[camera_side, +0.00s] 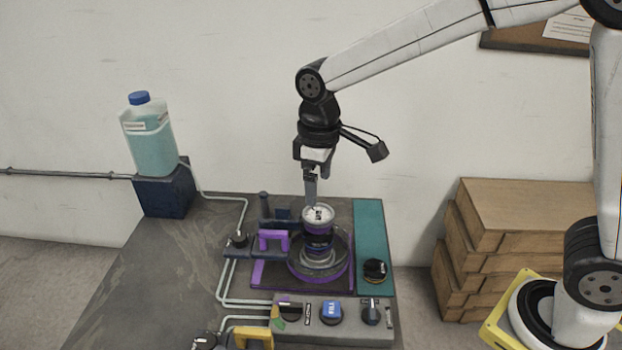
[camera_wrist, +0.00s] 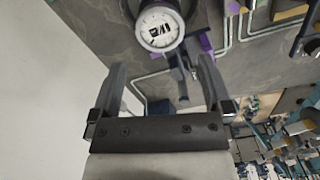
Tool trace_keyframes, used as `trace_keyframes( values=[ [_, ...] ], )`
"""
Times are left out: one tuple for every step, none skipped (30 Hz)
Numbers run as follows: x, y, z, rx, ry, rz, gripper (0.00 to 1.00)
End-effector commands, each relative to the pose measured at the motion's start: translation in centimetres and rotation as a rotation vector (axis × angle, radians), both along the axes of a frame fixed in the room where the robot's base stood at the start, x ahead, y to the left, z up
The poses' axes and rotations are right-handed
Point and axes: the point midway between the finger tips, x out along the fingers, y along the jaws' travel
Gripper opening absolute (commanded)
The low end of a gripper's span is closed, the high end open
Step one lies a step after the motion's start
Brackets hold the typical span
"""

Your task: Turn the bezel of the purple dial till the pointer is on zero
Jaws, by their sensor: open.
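The dial (camera_side: 319,212) has a round white face and a dark body, and stands upright on a round base inside a purple ring (camera_side: 322,284). Its face also shows at the top of the wrist view (camera_wrist: 159,28), with a pale bezel around it and dark marks near the middle. I cannot read where the pointer stands. My gripper (camera_side: 311,205) points down just above the dial's face, overlapping its far edge in the side view. In the wrist view its two fingers (camera_wrist: 162,65) are spread with nothing between them, and the dial lies beyond the tips.
A purple bracket (camera_side: 272,238) and a dark post stand left of the dial. A grey panel (camera_side: 345,310) with knobs and a blue tag is in front. A teal strip (camera_side: 371,230) with a black knob is at right. A bottle (camera_side: 150,140) stands back left; the bench's left is clear.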

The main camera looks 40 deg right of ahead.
Motion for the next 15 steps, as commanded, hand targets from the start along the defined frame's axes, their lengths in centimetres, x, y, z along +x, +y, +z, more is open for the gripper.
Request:
trace_keyframes(
  values=[
    [-0.1,0.0,-0.6,-0.001,0.004,0.0,1.0],
    [-0.1,0.0,-1.0,-0.001,0.004,0.0,1.0],
    [-0.1,0.0,-1.5,-0.001,0.003,0.0,1.0],
    [-0.1,0.0,-1.8,0.0,0.004,0.0,1.0],
    [-0.1,0.0,-2.2,0.0,0.004,0.0,1.0],
    [-0.1,0.0,-2.7,0.0,0.004,0.0,1.0],
    [-0.1,0.0,-3.1,0.0,0.004,0.0,1.0],
    [-0.1,0.0,-3.5,0.0,0.004,0.0,1.0],
    [-0.1,0.0,-3.9,0.001,0.003,0.001,1.0],
    [-0.1,0.0,-4.3,0.0,0.004,0.001,1.0],
    [0.0,0.0,-4.6,0.001,0.003,0.001,1.0],
    [0.0,0.0,-5.0,0.001,0.003,0.001,1.0],
    [0.0,0.0,-5.2,0.001,0.003,0.001,1.0],
    [0.0,0.0,-5.4,0.001,0.003,0.001,1.0],
    [0.0,0.0,-5.7,0.001,0.002,0.001,1.0]
  ],
)
